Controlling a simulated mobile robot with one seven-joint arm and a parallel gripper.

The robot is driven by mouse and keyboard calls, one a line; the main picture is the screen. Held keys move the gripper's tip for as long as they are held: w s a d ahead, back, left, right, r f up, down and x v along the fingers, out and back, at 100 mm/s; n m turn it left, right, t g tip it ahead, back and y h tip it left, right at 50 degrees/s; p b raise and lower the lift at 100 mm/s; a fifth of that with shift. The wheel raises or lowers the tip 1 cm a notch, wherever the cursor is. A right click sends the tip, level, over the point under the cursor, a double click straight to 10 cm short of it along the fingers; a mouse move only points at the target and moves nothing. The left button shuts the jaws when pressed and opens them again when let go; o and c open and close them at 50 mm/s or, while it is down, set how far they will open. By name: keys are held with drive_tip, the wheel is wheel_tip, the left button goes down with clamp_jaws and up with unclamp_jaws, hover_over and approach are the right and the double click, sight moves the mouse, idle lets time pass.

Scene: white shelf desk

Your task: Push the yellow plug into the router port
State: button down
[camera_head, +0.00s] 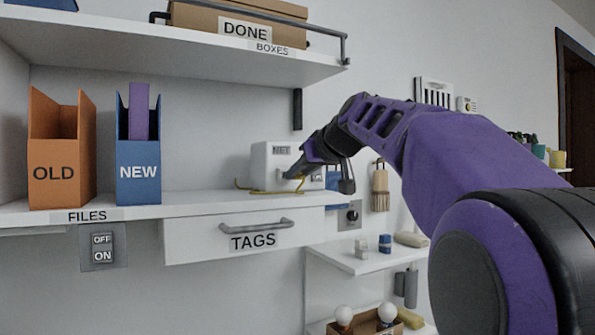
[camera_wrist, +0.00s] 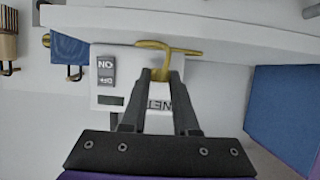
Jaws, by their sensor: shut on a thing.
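The router is a white box labelled NET (camera_head: 262,160) on the long shelf; its face also shows upside down in the wrist view (camera_wrist: 130,55). My gripper (camera_head: 290,176) is at its front. In the wrist view my gripper (camera_wrist: 161,76) has its two fingers closed together on the yellow plug (camera_wrist: 162,70), right in front of the router's face. The plug's yellow cable (camera_head: 262,191) trails along the shelf behind the gripper. The fingers hide the port, and I cannot tell whether the plug is in it or just before it.
A grey switch (camera_wrist: 105,70) sits on the router's face beside the fingers. The white shelf (camera_head: 200,203) carries an orange OLD file box (camera_head: 62,150) and a blue NEW file box (camera_head: 138,175) at left. A TAGS drawer (camera_head: 240,240) is below. An upper shelf (camera_head: 180,50) overhangs.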

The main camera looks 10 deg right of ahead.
drive_tip(key=shift+w+a+p, duration=0.3)
drive_tip(key=shift+w+p, duration=0.15)
drive_tip(key=shift+w, duration=0.35)
drive_tip(key=c, duration=0.6)
unclamp_jaws()
